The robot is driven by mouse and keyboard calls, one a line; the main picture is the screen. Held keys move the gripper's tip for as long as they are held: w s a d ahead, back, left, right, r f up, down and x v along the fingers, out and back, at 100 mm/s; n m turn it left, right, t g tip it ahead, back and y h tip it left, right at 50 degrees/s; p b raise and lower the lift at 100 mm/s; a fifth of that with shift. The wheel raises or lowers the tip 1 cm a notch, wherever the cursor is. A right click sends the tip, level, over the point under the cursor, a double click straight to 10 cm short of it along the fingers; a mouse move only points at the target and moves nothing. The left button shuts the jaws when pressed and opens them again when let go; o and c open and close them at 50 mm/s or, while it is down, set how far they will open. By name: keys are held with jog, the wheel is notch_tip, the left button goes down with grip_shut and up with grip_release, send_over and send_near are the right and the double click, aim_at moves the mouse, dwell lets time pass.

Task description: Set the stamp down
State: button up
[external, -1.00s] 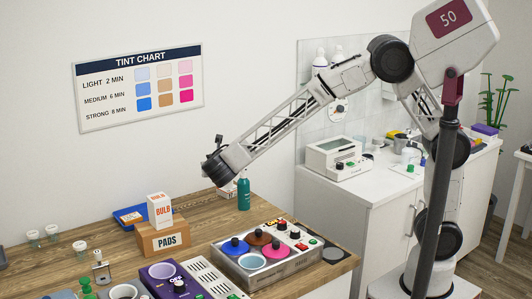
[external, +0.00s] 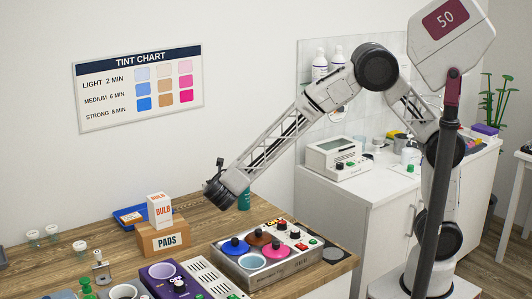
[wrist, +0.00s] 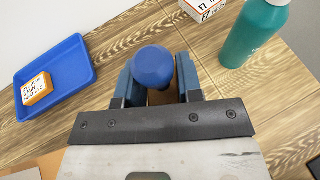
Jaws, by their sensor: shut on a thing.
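In the wrist view the stamp shows as a round blue knob (wrist: 153,64) between the two fingers of my gripper (wrist: 157,75). The fingers are shut on it. The stamp's lower part is hidden, and I cannot see its underside. In the external view my gripper (external: 213,194) hangs low over the back of the wooden table (external: 290,217), right of the white BULB box. The stamp is too small and dark to make out there. I cannot tell its exact height above the wood.
A blue tray (wrist: 72,58) with an orange box (wrist: 37,88) lies left of my gripper. A teal bottle (wrist: 256,32) and a white box (wrist: 205,8) stand to the right. Bare wood lies between tray and bottle.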

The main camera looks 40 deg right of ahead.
send_over(216, 221)
jog(key=shift+s+f, duration=0.1)
jog(key=shift+f, duration=2.85)
jog(key=shift+f, duration=0.1)
jog(key=shift+f, duration=1.8)
jog(key=shift+f, duration=0.1)
jog(key=o, duration=1)
jog(key=shift+c, duration=0.2)
jog(key=shift+v, duration=3.8)
jog(key=shift+d+r, duration=0.15)
jog(key=shift+r, duration=0.1)
